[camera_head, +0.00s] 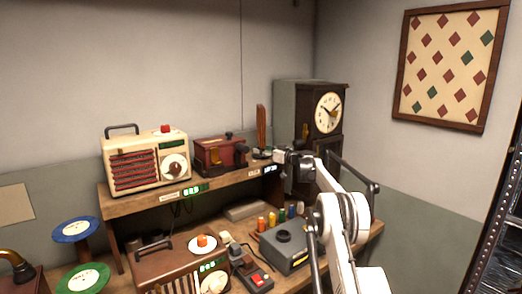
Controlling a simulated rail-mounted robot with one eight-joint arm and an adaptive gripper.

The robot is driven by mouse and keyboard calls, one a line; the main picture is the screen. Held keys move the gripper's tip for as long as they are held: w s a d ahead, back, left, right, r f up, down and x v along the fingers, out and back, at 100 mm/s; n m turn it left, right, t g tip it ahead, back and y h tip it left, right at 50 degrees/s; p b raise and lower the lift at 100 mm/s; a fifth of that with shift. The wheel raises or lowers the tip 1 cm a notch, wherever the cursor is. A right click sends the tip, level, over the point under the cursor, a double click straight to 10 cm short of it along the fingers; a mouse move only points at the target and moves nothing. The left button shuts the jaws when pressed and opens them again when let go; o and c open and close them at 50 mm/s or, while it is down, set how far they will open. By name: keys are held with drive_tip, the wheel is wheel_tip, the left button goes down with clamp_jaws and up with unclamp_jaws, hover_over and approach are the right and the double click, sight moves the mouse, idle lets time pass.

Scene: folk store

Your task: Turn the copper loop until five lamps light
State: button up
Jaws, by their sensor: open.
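An upright copper-brown piece (261,125), which looks like the copper loop seen nearly edge-on, stands on a small dark base at the right part of the raised shelf. My gripper (277,156) is open at the shelf's right end, just right of and below this piece. I cannot tell whether it touches the base. A small lit display (270,169) sits on the shelf's front edge below the gripper; how many lamps are lit is too small to tell.
A cream radio (145,160) and a dark red box (221,153) stand left on the shelf. A dark clock cabinet (322,150) stands close behind my gripper. Below are a brown radio (165,268), a grey box (284,250) and several colored bottles. Shelf space near the gripper is tight.

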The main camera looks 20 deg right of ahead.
drive_tip(key=shift+w+a, duration=0.2)
drive_tip(key=shift+w, duration=0.2)
clamp_jaws()
